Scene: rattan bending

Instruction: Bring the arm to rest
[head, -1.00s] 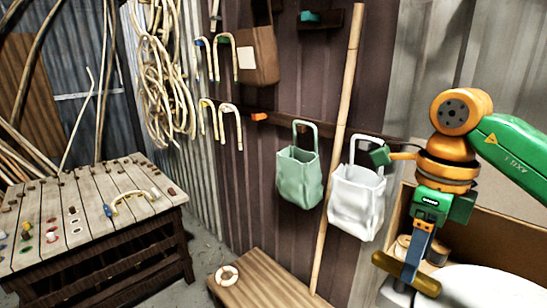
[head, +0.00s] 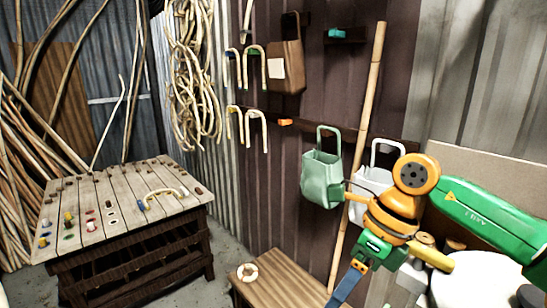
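My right arm, orange and green, comes in from the right and hangs in front of the wall with the bags. Its wrist points down and to the left, over the low wooden bench (head: 285,282). A blue part of my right gripper (head: 345,287) reaches the bottom edge of the head view. Its fingertips are cut off, so I cannot tell whether it is open or shut, or whether it holds anything. My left gripper is not in view.
A green bag (head: 321,182) and a partly hidden white bag (head: 366,182) hang beside a tall pole (head: 371,85). A slatted workbench (head: 115,205) with a curved cane piece (head: 165,193) stands left.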

